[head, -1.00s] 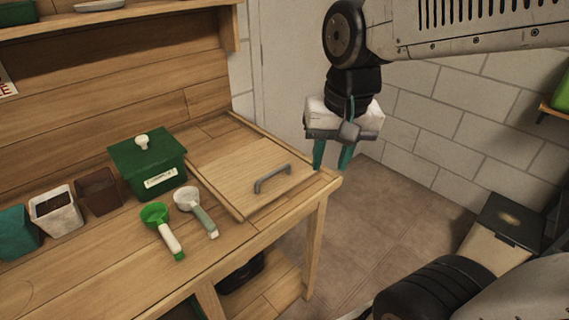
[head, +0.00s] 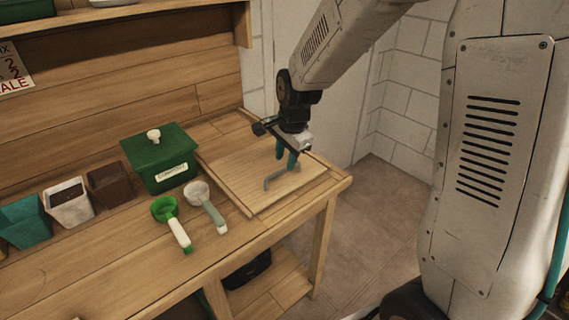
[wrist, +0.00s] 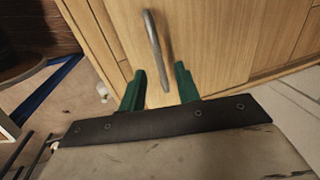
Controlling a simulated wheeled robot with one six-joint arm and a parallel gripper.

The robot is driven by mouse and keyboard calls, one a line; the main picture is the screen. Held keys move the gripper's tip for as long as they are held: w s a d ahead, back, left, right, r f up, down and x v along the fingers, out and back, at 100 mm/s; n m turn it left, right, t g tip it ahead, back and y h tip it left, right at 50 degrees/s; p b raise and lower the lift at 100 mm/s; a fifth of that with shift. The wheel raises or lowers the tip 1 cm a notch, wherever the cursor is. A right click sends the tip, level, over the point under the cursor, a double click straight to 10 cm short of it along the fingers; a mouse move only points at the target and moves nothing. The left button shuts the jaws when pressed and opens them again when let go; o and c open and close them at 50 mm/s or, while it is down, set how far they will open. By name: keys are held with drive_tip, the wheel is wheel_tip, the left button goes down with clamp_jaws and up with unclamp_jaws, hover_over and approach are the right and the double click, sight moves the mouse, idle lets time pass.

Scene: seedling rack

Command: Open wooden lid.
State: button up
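The wooden lid (head: 236,172) lies flat and closed in the right part of the bench top. Its grey bar handle (head: 282,178) stands up near the lid's right edge. My gripper (head: 286,160) is above the lid, over the handle, fingers pointing down. The handle (wrist: 154,48) appears just beyond the fingertips, roughly in line with the gap. I cannot tell the exact height left between fingertips and handle.
A green lidded box (head: 160,165) stands left of the lid. A green scoop (head: 172,222) and a grey scoop (head: 206,206) lie in front of it. Several small pots, including a white pot (head: 70,205), stand further left. The bench's back wall (head: 120,90) rises behind.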

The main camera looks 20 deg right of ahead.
drive_tip(key=shift+w+f, duration=0.15)
drive_tip(key=shift+f, duration=0.55)
drive_tip(key=shift+w+f, duration=0.1)
drive_tip(key=shift+f, duration=0.6)
